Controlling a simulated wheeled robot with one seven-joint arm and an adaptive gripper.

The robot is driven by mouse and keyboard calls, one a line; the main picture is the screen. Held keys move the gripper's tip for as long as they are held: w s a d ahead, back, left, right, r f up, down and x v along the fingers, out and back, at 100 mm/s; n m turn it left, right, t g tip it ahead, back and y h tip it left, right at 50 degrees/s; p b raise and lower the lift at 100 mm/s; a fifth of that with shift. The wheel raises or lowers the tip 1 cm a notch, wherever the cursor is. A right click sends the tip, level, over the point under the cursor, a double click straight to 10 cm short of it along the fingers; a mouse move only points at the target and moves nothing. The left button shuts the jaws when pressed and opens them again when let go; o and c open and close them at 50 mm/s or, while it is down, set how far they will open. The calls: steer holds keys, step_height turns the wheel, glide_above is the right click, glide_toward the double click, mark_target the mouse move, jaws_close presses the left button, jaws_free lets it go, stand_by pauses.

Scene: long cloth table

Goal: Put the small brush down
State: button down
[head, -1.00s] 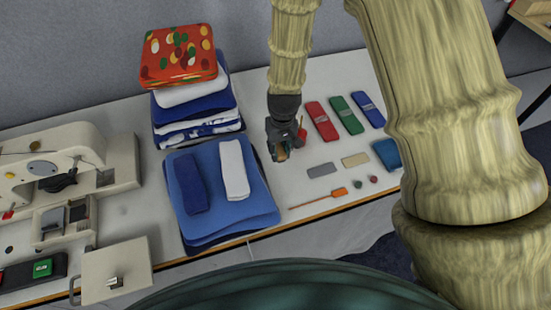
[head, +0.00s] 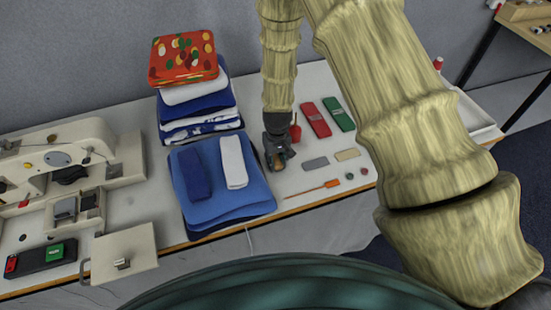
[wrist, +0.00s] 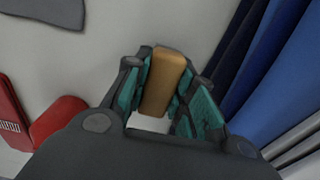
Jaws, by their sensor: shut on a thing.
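The small brush (wrist: 165,80) shows as a brown wooden block between my gripper's teal-padded fingers in the wrist view. My gripper (wrist: 160,92) is shut on it. In the head view my gripper (head: 277,160) points down over the bare table, just right of the blue cloth pile. A little of the brush (head: 279,166) shows at the fingertips there. Its bristles are hidden. I cannot tell whether the brush touches the table.
The blue cloth pile (head: 240,203) is close on the left. A red object (head: 296,130) stands close behind my gripper. Grey (head: 315,163) and beige (head: 347,155) pieces and an orange-handled tool (head: 331,184) lie to the right. Bare table (head: 297,180) lies between them.

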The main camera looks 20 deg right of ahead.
mark_target(277, 159)
steer(key=shift+s+d+r, duration=0.15)
steer(key=shift+s+r, duration=0.2)
steer(key=shift+s, duration=0.2)
steer(key=shift+w+d+f, duration=0.1)
steer(key=shift+w+f, duration=0.05)
steer(key=shift+f, duration=0.15)
steer(key=c, duration=1.6)
jaws_free()
steer(key=shift+w+f, duration=0.4)
steer(key=shift+w, duration=0.05)
steer(key=shift+c, duration=0.2)
steer(key=o, duration=0.3)
steer(key=shift+w, duration=0.1)
steer(key=shift+o, duration=0.8)
steer(key=shift+s+a+r, duration=0.2)
steer(key=shift+d, duration=0.1)
step_height(277, 159, up, 12)
steer(key=b, duration=0.4)
steer(key=shift+r, duration=0.25)
